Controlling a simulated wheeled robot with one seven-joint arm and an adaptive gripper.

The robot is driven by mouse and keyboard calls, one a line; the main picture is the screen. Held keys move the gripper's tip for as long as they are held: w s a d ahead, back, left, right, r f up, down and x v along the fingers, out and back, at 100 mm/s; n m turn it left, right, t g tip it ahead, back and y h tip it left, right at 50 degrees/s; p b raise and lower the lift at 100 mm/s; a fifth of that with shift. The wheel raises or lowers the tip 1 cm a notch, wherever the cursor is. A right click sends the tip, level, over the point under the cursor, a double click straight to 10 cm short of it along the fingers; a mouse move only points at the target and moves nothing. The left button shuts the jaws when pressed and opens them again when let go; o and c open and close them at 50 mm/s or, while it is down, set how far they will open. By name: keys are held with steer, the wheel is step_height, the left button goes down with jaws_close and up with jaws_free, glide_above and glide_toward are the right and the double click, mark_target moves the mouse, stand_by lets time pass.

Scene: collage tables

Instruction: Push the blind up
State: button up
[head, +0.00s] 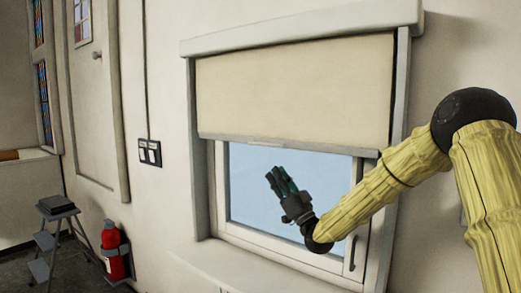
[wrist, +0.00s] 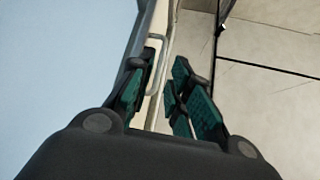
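The cream roller blind (head: 295,88) hangs over the upper part of the window in the head view, and its lower edge sits roughly mid-window. A pale bottom bar (head: 325,149) with a small tab (head: 268,142) runs along that edge. My gripper (head: 274,179) is below the bar, in front of the glass, with its fingers pointing up and left. In the wrist view my gripper (wrist: 162,92) has its teal-padded fingers apart, with a gap between them. A thin pale loop (wrist: 157,60) shows beyond the gap; I cannot tell whether the fingers touch it. Nothing is visibly held.
The window glass (head: 255,205) is bare below the blind, with a handle (head: 352,252) at lower right and a sill (head: 245,265) beneath. A wall switch (head: 149,152), red extinguisher (head: 113,250) and step stool (head: 50,240) are at left.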

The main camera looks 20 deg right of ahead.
mark_target(262, 144)
steer(key=shift+n+y, duration=0.4)
steer(key=shift+y, duration=0.2)
steer(key=p+x, duration=0.1)
steer(key=x, duration=0.2)
steer(key=r+p+x, duration=0.1)
steer(key=x, duration=0.3)
steer(key=s+d+p+x, duration=0.1)
steer(key=x, duration=0.3)
steer(key=shift+r+p, duration=0.2)
steer(key=shift+p, duration=0.2)
steer(key=shift+w+a+r, duration=0.3)
steer(key=shift+w+r, duration=0.1)
jaws_close()
